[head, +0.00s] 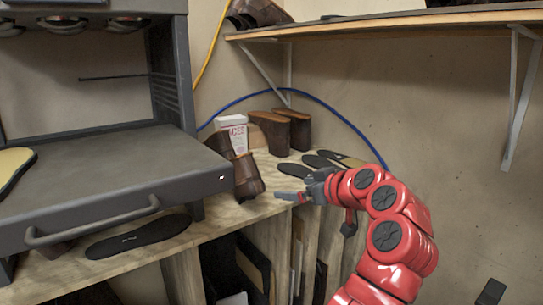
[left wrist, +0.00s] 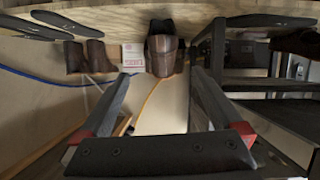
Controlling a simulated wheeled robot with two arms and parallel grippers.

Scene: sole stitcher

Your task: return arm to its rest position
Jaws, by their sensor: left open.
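My left gripper (head: 283,195) is at the end of the red arm (head: 385,215), over the front edge of the wooden bench. It points left toward a brown boot (head: 247,177) standing beside the grey machine (head: 100,180). In the left wrist view, which looks upside down, my left gripper (left wrist: 163,74) has its fingers spread with nothing held between them. The boot (left wrist: 163,50) shows beyond the fingertips, apart from them. My right gripper does not show.
A white box (head: 232,130) and brown boots (head: 283,130) stand at the back of the bench. Dark soles (head: 296,171) lie near the gripper, another (head: 138,236) by the machine's handle. A shelf (head: 400,25) hangs above. Dark panels stand upright under the bench.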

